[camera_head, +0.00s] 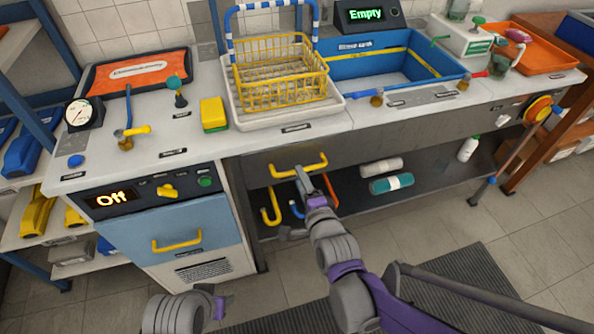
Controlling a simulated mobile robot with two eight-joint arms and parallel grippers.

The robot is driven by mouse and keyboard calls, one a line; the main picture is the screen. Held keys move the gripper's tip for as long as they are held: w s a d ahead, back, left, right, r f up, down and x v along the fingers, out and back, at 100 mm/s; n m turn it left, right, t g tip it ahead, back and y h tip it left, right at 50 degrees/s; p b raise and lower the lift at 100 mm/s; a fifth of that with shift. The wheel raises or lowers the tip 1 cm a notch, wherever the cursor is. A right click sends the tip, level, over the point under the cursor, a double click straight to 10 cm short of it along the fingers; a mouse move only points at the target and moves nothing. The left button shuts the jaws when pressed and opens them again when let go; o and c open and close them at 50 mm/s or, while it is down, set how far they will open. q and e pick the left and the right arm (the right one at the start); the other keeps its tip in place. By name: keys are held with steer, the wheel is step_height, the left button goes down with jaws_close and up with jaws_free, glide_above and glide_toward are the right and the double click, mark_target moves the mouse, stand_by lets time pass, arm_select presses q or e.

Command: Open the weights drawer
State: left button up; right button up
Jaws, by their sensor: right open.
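A yellow bar handle (298,168) sits on the dark grey drawer front (350,153) under the bench top, below the wire basket. The drawer looks shut, flush with the bench front; I cannot read a label naming it as the weights drawer. My right gripper (306,182) is open at the handle, with a grey finger just below or over the bar. I cannot tell whether it touches the bar, and the other finger is hard to make out.
A blue-fronted unit (168,228) with its own yellow handle and an "Off" display stands left. A lower shelf (420,182) holds rolls and a white bottle (467,149). The bench top carries a yellow basket (280,75) and a blue sink (370,65). Floor is clear at right.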

steer(key=shift+x, duration=2.2)
steer(key=shift+c, duration=0.3)
jaws_close()
